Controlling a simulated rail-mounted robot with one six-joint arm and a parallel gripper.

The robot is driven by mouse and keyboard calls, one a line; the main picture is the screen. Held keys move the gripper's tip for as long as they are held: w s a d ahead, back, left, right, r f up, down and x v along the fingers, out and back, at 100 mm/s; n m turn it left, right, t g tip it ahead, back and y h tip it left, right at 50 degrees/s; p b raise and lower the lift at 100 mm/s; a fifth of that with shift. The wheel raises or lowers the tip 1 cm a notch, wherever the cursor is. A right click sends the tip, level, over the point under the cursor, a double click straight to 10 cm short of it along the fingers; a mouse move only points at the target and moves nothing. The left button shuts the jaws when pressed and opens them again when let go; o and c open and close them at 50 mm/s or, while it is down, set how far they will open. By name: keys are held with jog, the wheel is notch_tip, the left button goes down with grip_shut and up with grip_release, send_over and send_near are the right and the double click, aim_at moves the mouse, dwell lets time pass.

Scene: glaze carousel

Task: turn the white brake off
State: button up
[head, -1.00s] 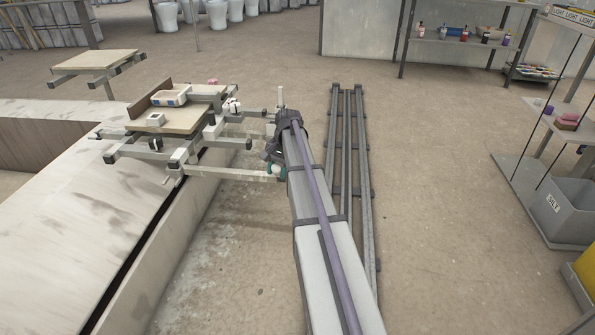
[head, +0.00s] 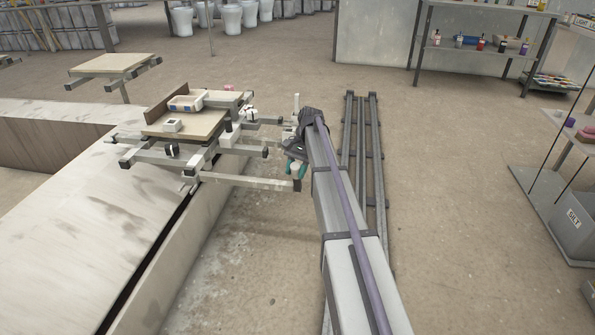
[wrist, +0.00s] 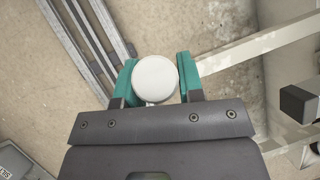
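The white brake (wrist: 155,78) shows in the wrist view as a round white knob at the end of a pale bar (wrist: 240,46). My gripper (wrist: 155,76) has one teal finger on each side of the knob, and both fingers appear to press against it. In the head view my gripper (head: 296,168) is at the right end of the lower bar of the carousel frame (head: 245,181). The knob is mostly hidden there by the fingers. I cannot read an on or off mark on it.
A board-topped stand (head: 205,122) holds a white block (head: 172,125) and a small tray (head: 187,103). Dark-capped bars stick out around it. A white post (head: 296,103) rises just behind my gripper. Floor rails (head: 373,150) run to the right, with open floor beyond.

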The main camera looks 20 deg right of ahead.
jog(key=o, duration=0.4)
jog(key=p+v, duration=0.9)
jog(key=v, duration=0.1)
jog(key=shift+w+d+r, duration=0.15)
jog(key=shift+r, duration=0.2)
